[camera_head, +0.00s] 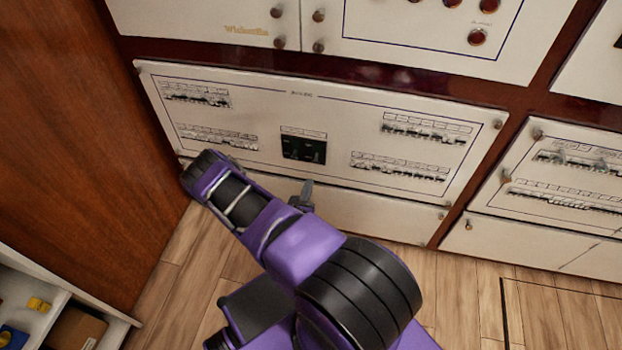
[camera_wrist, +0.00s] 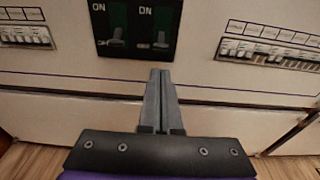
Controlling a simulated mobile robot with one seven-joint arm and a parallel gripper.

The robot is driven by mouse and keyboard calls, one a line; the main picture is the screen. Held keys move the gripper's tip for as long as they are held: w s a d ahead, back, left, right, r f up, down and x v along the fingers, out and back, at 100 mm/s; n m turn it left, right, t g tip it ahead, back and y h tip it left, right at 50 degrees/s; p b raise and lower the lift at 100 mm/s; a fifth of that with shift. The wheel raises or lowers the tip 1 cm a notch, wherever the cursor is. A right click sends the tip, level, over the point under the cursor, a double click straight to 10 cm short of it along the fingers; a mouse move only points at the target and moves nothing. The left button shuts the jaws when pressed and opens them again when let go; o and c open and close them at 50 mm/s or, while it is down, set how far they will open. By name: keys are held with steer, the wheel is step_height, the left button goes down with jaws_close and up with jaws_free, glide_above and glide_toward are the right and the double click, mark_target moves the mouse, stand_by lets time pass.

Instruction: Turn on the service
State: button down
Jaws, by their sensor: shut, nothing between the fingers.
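A black switch block (camera_head: 304,149) with two levers sits low in the middle of the white breaker panel (camera_head: 320,115). In the wrist view the block (camera_wrist: 138,55) shows two "ON" labels at its top. Its left lever (camera_wrist: 117,37) and right lever (camera_wrist: 160,40) both sit in the lower part of their slots, with green showing above them. My gripper (camera_wrist: 161,72) is shut and empty, its fingertips just below the block, under the right lever in that view. I cannot tell whether they touch the panel. In the head view my gripper (camera_head: 308,184) points up toward the block.
Breaker rows (camera_head: 208,137) (camera_head: 399,166) flank the block on both sides. Another breaker panel (camera_head: 565,180) is at the right, and a panel with red knobs (camera_head: 477,37) is above. A brown wooden wall (camera_head: 75,130) stands at the left.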

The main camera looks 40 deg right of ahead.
mark_target(316, 162)
steer(key=b+x, duration=0.1)
steer(key=x, duration=0.8)
